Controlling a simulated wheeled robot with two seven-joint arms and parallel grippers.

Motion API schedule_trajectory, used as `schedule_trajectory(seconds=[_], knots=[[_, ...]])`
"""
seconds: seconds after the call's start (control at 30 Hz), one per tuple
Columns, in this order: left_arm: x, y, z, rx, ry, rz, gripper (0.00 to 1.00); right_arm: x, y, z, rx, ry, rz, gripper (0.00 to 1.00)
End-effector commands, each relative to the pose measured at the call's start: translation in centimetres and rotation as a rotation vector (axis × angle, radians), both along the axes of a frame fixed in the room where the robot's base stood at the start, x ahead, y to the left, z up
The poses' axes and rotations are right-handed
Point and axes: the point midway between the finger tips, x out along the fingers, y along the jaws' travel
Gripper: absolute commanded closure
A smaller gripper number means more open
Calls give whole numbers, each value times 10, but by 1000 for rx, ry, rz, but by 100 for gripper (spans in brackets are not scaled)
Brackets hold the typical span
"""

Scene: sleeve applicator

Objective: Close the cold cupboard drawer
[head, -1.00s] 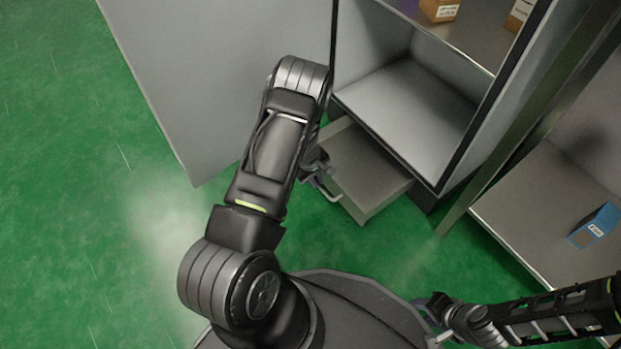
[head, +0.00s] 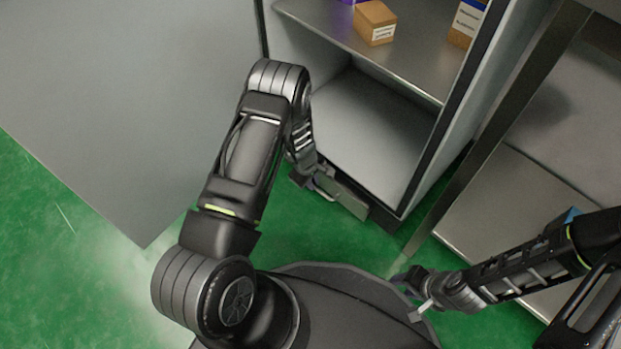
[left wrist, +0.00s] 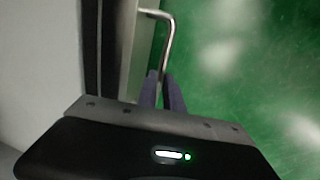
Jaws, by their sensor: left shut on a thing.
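The cold cupboard (head: 440,130) stands open, with its large grey door (head: 130,100) swung out to the left. Its drawer (head: 347,194) is low under the bottom compartment, and only a short part stands out. My left gripper (head: 323,187) is at the drawer front, partly hidden by my arm. In the left wrist view, my left gripper's fingers (left wrist: 162,92) are shut on the bent metal drawer handle (left wrist: 171,42), beside the drawer front (left wrist: 137,55). My right gripper (head: 410,292) is low at the right, away from the cupboard; its finger gap is unclear.
A cardboard box (head: 375,22) and another labelled box (head: 466,24) stand on the cupboard's shelf (head: 330,22). Green floor (head: 60,215) is open at the left.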

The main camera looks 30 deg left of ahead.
Motion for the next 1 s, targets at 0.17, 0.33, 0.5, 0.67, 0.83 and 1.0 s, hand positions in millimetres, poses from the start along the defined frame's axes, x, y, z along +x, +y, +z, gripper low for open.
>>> schedule_trajectory(seconds=[0.17, 0.33, 0.5, 0.67, 0.83, 1.0], knots=[[6, -1, 1, 1, -13, 1, 100, 0, 0, -1, 0, 1, 0, 64], [8, -1, 2, 2, -15, 0, 82, 0, 0, -1, 0, 1, 0, 64], [6, -1, 1, 2, -12, 0, 68, 0, 0, -1, 0, 0, 0, 64], [5, -1, 1, 1, -10, 0, 67, 0, 0, -1, 0, 0, 0, 64], [4, -1, 4, 1, -9, 1, 67, 0, 0, 1, 0, 0, 0, 64], [2, 1, 22, 1, -10, 1, 67, -1, 0, 10, -1, 1, 1, 64]])
